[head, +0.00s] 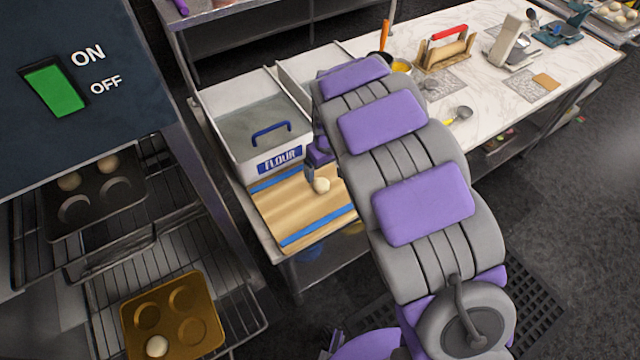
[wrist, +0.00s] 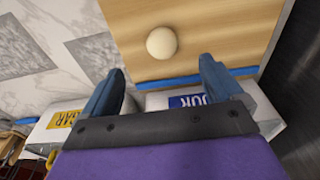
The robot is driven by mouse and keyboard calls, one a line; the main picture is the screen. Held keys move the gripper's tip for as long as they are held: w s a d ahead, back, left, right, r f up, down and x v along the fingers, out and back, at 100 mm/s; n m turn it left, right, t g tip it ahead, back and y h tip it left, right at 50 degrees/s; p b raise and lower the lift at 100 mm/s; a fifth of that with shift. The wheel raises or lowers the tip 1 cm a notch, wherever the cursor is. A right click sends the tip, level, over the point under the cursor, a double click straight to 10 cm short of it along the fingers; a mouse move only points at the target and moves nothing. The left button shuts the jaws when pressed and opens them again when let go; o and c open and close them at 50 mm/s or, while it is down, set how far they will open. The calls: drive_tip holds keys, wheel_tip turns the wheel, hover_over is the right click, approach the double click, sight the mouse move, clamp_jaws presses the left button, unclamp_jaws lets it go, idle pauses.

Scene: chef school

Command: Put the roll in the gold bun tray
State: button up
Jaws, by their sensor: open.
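The roll (head: 321,185), a small pale ball of dough, sits on the wooden board with blue stripes (head: 283,208). It also shows in the wrist view (wrist: 162,43), beyond and roughly between my fingertips. My gripper (wrist: 163,75) is open and empty, with its two blue-grey fingers apart. In the head view my arm partly hides the gripper beside the roll. The gold bun tray (head: 189,342) is on an oven rack at the lower left. It has several round cups, and one cup at its lower left holds a pale roll.
A dark bun tray (head: 118,206) with rolls is on the oven rack at left. The flour bin (head: 235,135) stands behind the board. The oven's switch panel (head: 75,80) overhangs the racks. A marble counter (head: 490,85) with tools extends to the right.

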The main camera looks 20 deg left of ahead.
sight(322, 180)
drive_tip(key=shift+w+d+f, duration=0.15)
drive_tip(key=shift+d+f, duration=0.05)
drive_tip(key=shift+f, duration=0.75)
drive_tip(key=f, duration=0.1)
drive_tip(key=a+f, duration=0.1)
drive_tip(key=f, duration=0.1)
drive_tip(key=a+f+b, duration=0.1)
drive_tip(key=f, duration=0.1)
drive_tip(key=shift+f, duration=0.25)
drive_tip(key=shift+d+r, duration=0.1)
drive_tip(key=shift+d, duration=0.35)
drive_tip(key=shift+c, duration=1)
drive_tip(key=shift+a, duration=0.3)
drive_tip(key=c, duration=0.6)
drive_tip(key=shift+d, duration=0.1)
drive_tip(key=c, duration=0.4)
drive_tip(key=shift+d, duration=0.1)
